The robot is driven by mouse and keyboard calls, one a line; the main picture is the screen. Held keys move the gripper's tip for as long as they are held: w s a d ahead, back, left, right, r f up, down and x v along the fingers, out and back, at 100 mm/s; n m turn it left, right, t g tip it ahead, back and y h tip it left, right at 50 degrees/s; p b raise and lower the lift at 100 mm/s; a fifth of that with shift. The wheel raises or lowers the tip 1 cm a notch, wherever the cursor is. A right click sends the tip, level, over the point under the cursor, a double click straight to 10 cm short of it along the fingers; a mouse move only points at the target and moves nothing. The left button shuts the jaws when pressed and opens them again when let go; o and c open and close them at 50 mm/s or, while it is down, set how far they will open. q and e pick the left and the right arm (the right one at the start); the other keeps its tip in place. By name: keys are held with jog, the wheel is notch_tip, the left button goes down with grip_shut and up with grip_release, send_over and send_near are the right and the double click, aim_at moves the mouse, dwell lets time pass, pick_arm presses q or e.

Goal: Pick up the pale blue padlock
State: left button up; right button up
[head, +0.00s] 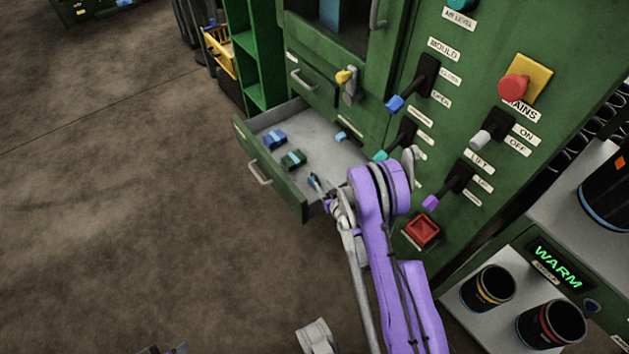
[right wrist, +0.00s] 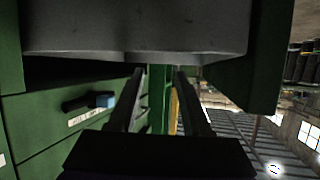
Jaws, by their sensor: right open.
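An open drawer (head: 247,147) of the green cabinet holds several small things. A dark blue block-like piece with a lighter band (head: 274,139) and a dark green one with a pale blue band (head: 293,160) lie in it. A small pale blue piece (head: 341,136) lies near the back; I cannot tell which is the padlock. My right gripper (head: 322,188) is at the drawer's front right, beside a bluish bit (head: 314,181) that I cannot make out. In the right wrist view its two fingers (right wrist: 160,72) are apart with nothing between them. A dark purple part (head: 165,350) at the bottom edge may be my left gripper.
The cabinet front right of the drawer carries levers, a red mains knob (head: 514,88) and a red square button (head: 422,230). A warming unit with dark cups (head: 488,289) stands at lower right. The floor at left is clear.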

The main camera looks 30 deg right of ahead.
aim_at(314, 173)
jog(key=x, duration=0.4)
jog(key=f+x, duration=0.1)
jog(key=x, duration=0.3)
jog(key=shift+a, duration=0.1)
jog(key=shift+w+f+b, duration=0.15)
jog(key=shift+w+b, duration=0.15)
jog(key=shift+w, duration=0.15)
pick_arm(q)
jog(key=shift+r, duration=0.15)
pick_arm(e)
grip_shut()
dwell(0.9)
